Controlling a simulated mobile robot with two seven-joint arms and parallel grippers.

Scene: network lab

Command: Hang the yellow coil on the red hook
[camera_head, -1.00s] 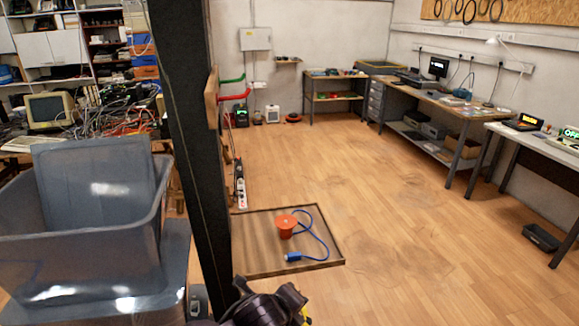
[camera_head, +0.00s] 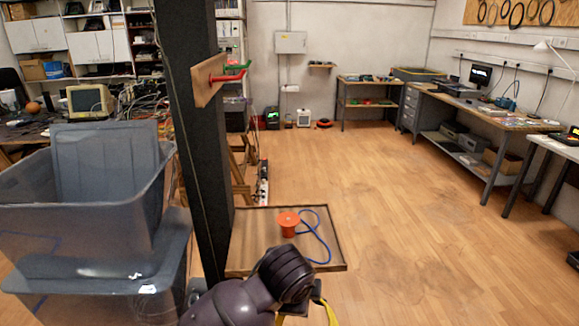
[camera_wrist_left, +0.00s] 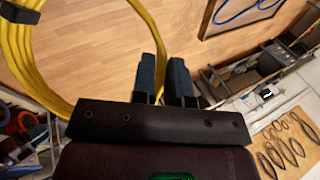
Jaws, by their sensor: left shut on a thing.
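The yellow coil (camera_wrist_left: 22,62) shows as a large loop at the left of the left wrist view, with black ties on it. My left gripper (camera_wrist_left: 165,68) is shut on the coil where a strand meets the fingers. In the head view a bit of the yellow coil (camera_head: 329,311) shows at the bottom edge, below my dark arm, which hides most of the gripper. The red hook (camera_head: 228,78) sticks out to the right from a wooden board on the dark post, just below a green hook (camera_head: 238,66). The coil is apart from the hook and lower. My right gripper is not in view.
The dark post (camera_head: 195,150) bears the wooden board (camera_head: 205,82). Grey plastic bins (camera_head: 90,225) stand left of it. A wooden tray (camera_head: 255,255) right of the post holds an orange spool (camera_head: 288,224) with blue cable. The floor to the right is clear.

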